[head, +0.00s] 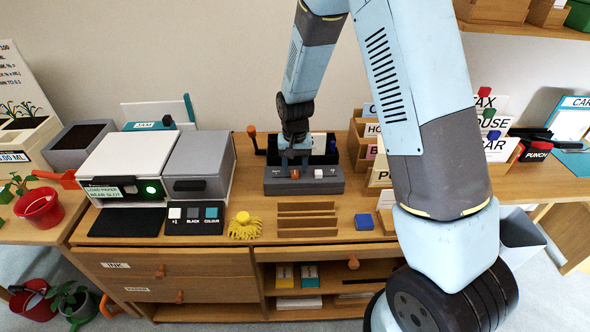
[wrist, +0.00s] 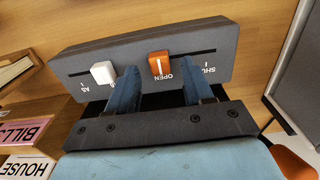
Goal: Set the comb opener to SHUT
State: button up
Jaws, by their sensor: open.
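The comb opener is a dark grey block (head: 340,184) on the desk, which also fills the wrist view (wrist: 222,64). It has an orange slider knob (wrist: 159,66) with a white line, beside the OPEN label. The SHUT label (wrist: 208,70) is to the right of OPEN in the wrist view. A white knob (wrist: 103,73) is at the left, near a partly readable label. My gripper (wrist: 158,90) is open, its fingers apart on either side of the orange knob. No contact is visible. In the head view my gripper (head: 294,160) is just above the block.
An orange-tipped lever (head: 252,132) stands at the block's left rear. Lettered wooden sorting trays (head: 368,150) stand behind and to the right. Wooden slats (head: 306,222) and a blue block (head: 364,221) lie in front. A grey machine (head: 198,160) is at the left.

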jog(key=shift+f, duration=0.9)
jog(key=shift+c, duration=0.5)
grip_shut()
